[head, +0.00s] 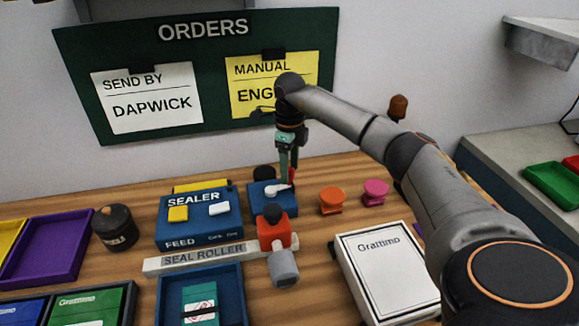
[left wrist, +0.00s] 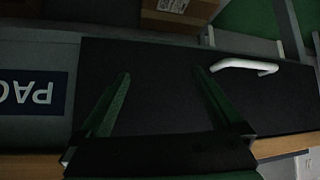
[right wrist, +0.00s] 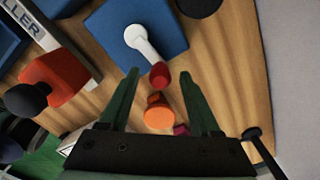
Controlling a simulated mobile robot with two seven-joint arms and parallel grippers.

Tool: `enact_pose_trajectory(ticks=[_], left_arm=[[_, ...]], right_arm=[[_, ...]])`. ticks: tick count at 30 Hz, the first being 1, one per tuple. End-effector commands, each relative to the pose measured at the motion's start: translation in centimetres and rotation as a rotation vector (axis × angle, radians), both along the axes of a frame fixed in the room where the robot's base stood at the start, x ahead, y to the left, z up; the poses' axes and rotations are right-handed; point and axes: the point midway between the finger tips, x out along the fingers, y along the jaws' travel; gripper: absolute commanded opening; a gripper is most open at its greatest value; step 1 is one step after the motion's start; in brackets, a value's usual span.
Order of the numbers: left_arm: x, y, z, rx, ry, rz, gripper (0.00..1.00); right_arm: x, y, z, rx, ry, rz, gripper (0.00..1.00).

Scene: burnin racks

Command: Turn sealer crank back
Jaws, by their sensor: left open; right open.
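The sealer (head: 198,220) is a blue box labelled SEALER and FEED. Beside it on the right is a smaller blue block (head: 262,206) carrying the white crank (head: 278,188) with a red knob (head: 291,177). In the right wrist view the white crank (right wrist: 143,42) ends in the red knob (right wrist: 160,75), which shows between the tips of my open right gripper (right wrist: 160,80). I cannot tell whether they touch. In the head view my right gripper (head: 288,166) points down over the crank. My left gripper (left wrist: 163,75) is open and empty, away from the sealer.
A red block with a grey cylinder (head: 284,267) stands before the crank, by the SEAL ROLLER bar (head: 195,258). Orange (head: 331,201) and pink (head: 375,192) knobs stand right. A white Grattimo box (head: 388,272) lies front right. A dark panel (left wrist: 150,80) with a white handle (left wrist: 244,66) faces my left gripper.

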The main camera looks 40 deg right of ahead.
Motion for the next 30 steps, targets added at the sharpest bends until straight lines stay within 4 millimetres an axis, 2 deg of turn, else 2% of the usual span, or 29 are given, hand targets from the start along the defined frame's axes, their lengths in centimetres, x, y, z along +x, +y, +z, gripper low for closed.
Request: enact_pose_trajectory(ticks=[2, 18, 30], left_arm=[[0.02, 0.02, 0.01, 0.001, 0.000, -0.001, 1.00], [0.06, 0.11, -0.01, 0.002, 0.000, 0.001, 1.00], [0.03, 0.19, 0.05, 0.004, 0.000, 0.002, 1.00]], right_arm=[[0.01, 0.02, 0.02, 0.000, 0.000, 0.000, 0.59], [0.02, 0.03, 0.06, 0.000, 0.000, 0.000, 0.00], [0.11, 0.00, 0.13, 0.001, 0.000, 0.017, 0.00]])
